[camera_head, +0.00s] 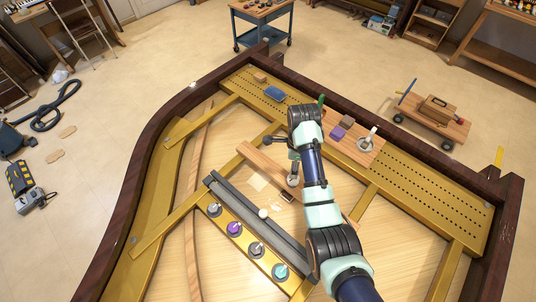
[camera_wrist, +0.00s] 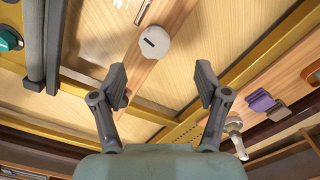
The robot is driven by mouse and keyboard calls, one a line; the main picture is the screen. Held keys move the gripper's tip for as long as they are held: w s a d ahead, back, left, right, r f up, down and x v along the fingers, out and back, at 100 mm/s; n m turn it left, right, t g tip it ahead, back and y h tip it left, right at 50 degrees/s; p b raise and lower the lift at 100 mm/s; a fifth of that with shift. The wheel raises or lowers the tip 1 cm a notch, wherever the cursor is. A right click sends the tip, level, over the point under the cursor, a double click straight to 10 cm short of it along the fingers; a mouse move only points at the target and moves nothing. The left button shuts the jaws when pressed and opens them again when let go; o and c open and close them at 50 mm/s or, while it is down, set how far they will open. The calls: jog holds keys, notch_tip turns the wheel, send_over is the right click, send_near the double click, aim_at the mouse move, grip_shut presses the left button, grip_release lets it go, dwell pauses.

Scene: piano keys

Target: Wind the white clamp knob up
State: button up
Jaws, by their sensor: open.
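A white round knob with a dark slot in its top (camera_wrist: 155,42) stands on a wooden strip in the wrist view. My gripper (camera_wrist: 160,80) is open and empty, with one finger on each side of the picture below the knob. The knob lies beyond the fingertips, roughly centred between them, and no contact shows. In the head view my gripper (camera_head: 294,157) hangs over the strip, partly hidden by my wrist. What lies under the knob is hidden.
A dark rail (camera_head: 255,220) and a gold bar with several coloured knobs (camera_head: 234,229) lie to the left. A purple block (camera_head: 338,132), a brown block (camera_head: 347,121) and a pale handled item (camera_head: 367,138) sit on a wooden board behind.

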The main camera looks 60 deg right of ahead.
aim_at(293, 180)
jog(key=shift+s+a+f, duration=0.1)
jog(key=shift+s+f, duration=0.05)
jog(key=shift+s, duration=0.05)
jog(key=f, duration=0.6)
jog(key=shift+s+a+f+b, duration=0.25)
jog(key=shift+s+f+b, duration=0.05)
jog(key=shift+s+b, duration=0.05)
jog(key=shift+w+f, duration=0.1)
jog(key=shift+f, duration=0.45)
jog(key=shift+d, duration=0.1)
jog(key=c, duration=1.2)
